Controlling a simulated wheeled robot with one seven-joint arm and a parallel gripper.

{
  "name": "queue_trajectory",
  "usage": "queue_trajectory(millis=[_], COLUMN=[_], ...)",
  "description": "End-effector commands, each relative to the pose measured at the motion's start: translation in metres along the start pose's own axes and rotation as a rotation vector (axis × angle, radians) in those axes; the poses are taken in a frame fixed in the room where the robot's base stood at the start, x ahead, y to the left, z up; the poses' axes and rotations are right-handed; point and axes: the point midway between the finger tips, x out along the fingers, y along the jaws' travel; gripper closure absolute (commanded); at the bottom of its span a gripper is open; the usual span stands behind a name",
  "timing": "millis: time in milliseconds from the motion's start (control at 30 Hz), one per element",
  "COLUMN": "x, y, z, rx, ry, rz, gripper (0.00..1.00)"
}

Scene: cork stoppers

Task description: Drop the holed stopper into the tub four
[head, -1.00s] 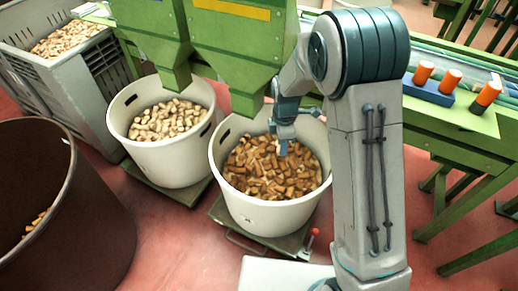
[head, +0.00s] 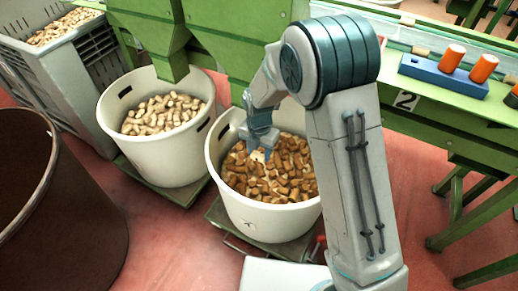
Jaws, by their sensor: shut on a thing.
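My gripper (head: 260,148) points down over the white tub (head: 262,220) in the middle, inside its rim and close above the brown stoppers (head: 275,180) heaped in it. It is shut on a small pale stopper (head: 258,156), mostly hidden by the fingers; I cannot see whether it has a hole. A small dark mark on the tub's front looks like a 4 but is hard to read. I cannot tell whether the held stopper touches the heap.
A second white tub (head: 165,172) with paler stoppers stands to the left. A dark brown bin (head: 85,230) is at the front left, and a grey crate (head: 75,75) behind it. Green hoppers (head: 225,50) hang behind the tubs.

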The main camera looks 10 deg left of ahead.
Motion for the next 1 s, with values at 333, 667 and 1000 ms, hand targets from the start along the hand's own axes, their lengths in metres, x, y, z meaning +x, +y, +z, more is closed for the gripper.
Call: queue_trajectory(millis=[333, 667, 1000], x=[0.031, 0.03, 0.024], y=[0.0, 0.0, 0.0], z=[0.0, 0.0, 0.0], rx=[0.001, 0.001, 0.001], ry=[0.0, 0.0, 0.0], rz=[0.0, 0.0, 0.001], gripper=[0.79, 0.32, 0.32])
